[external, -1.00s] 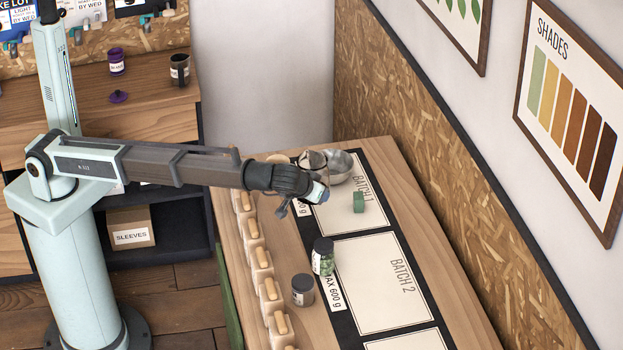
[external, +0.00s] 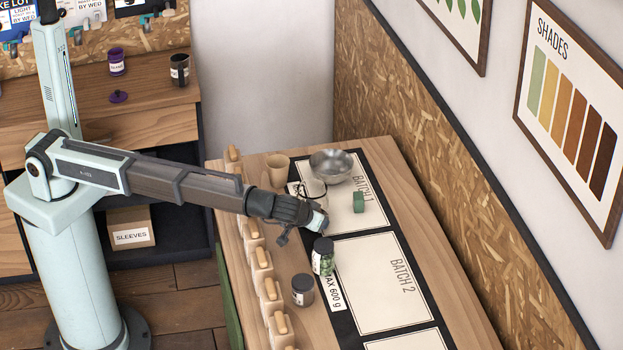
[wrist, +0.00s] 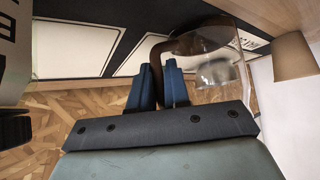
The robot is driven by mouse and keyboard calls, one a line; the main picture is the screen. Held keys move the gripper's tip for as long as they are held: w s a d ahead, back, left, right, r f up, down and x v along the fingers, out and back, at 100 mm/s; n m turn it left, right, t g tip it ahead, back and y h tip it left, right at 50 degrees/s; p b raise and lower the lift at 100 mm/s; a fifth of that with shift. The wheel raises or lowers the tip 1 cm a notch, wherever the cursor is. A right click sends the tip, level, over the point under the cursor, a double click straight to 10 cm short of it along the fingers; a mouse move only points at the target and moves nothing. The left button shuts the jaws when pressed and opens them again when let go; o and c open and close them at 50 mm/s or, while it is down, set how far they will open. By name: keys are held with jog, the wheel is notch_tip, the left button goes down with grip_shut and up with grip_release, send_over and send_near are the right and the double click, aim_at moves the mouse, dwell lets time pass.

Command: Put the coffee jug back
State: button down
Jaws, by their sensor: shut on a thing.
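The coffee jug is a clear glass vessel (external: 312,190) with a brown handle. It shows beyond my gripper (external: 319,221) in the external view. In the wrist view my gripper (wrist: 160,88) is shut on the jug's brown handle (wrist: 178,44), and the glass body (wrist: 218,70) is to the right of the blue fingers. The jug looks held above the bench, over the near-left side of the BATCH 1 sheet (external: 372,212). The exact height and its underside are hard to tell.
A metal bowl (external: 333,166), a tan cup (external: 278,169) and a green block (external: 358,202) stand around BATCH 1. A green-filled jar (external: 322,257) is close below my gripper; a dark-lidded jar (external: 302,290) stands nearer. BATCH 2 (external: 385,282) looks clear.

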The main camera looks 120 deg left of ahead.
jog(key=c, duration=1.1)
grip_release()
jog(key=shift+d+r, duration=0.1)
jog(key=v, duration=1.1)
jog(key=shift+d+r, duration=0.25)
jog(key=shift+r, duration=0.05)
